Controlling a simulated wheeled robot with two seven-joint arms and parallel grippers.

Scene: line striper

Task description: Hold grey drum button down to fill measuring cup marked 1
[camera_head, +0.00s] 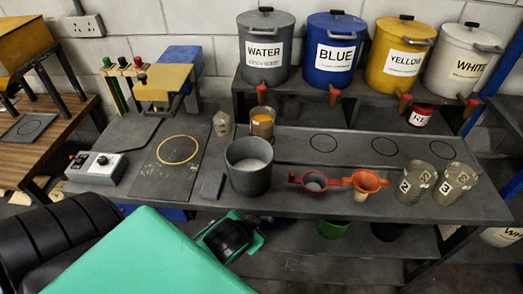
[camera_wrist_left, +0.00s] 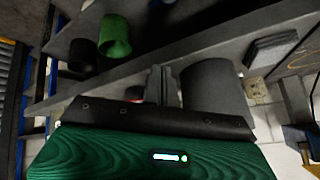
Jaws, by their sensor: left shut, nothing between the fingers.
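The grey drum (camera_head: 265,55), labelled WATER, stands on the back shelf in the head view. Its red-topped spout (camera_head: 261,92) is over a clear measuring cup (camera_head: 262,124) that holds something amber; I cannot read a number on it. Two other measuring cups, marked 2 (camera_head: 412,183) and 3 (camera_head: 455,183), stand at the right of the table. My left gripper (camera_wrist_left: 161,82) is shut and empty in the left wrist view, near a grey bucket (camera_wrist_left: 212,85). In the head view my left arm is low at the front; its fingertips cannot be made out. My right gripper is not in view.
Blue (camera_head: 331,50), yellow (camera_head: 398,55) and white (camera_head: 460,60) drums line the shelf. A control box (camera_head: 97,167) sits at left. The table's back strip with drawn circles is partly clear.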

